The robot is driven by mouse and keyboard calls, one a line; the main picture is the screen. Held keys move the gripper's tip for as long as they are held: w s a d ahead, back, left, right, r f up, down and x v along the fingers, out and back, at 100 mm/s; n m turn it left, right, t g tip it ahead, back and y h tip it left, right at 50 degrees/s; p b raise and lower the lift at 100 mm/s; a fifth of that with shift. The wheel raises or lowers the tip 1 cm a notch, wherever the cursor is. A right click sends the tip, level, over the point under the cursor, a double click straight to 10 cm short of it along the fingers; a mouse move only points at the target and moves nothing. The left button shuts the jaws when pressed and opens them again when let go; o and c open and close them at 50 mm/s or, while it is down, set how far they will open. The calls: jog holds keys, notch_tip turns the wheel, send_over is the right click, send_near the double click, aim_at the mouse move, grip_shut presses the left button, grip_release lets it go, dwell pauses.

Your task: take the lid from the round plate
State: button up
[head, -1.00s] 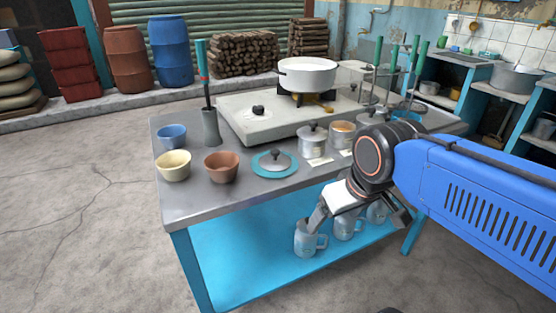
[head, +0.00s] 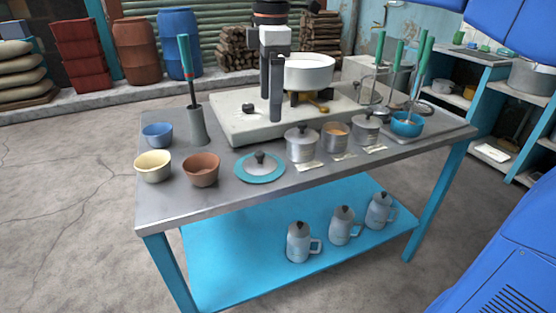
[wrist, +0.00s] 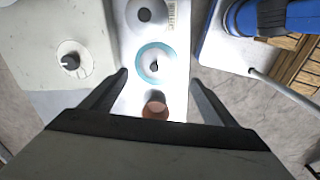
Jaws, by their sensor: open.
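The grey lid with a dark knob (head: 260,158) lies on the round teal-rimmed plate (head: 268,180) near the table's front edge. In the wrist view the lid (wrist: 147,61) and the plate's teal rim (wrist: 138,70) show between and just beyond my fingers. My gripper (head: 272,112) is above and behind the plate in the head view, pointing down in front of the stove and white pot. In the wrist view my gripper (wrist: 160,77) has its fingers wide apart, with nothing between them. It is well clear of the lid.
A brown bowl (head: 201,170) stands left of the plate, with a cream bowl (head: 153,166) and a blue bowl (head: 158,135) beyond. A lidded metal pot (head: 301,146) stands close on the right. The stove (head: 238,124) with the white pot (head: 310,72) is behind.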

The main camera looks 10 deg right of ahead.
jog(key=w+a+r+n, duration=0.2)
send_over(260, 153)
jog(key=f, duration=1.2)
jog(key=shift+w+d+f, duration=0.15)
jog(key=shift+d+f, duration=0.1)
jog(key=shift+d, duration=0.05)
jog(key=shift+a+f, duration=0.2)
jog(key=shift+f, duration=1.15)
jog(key=shift+a+f, duration=0.15)
jog(key=shift+f, duration=1.15)
jog(key=c, duration=1.3)
jog(key=shift+g, duration=0.3)
jog(key=shift+c, duration=0.6)
jog(key=shift+f, duration=0.1)
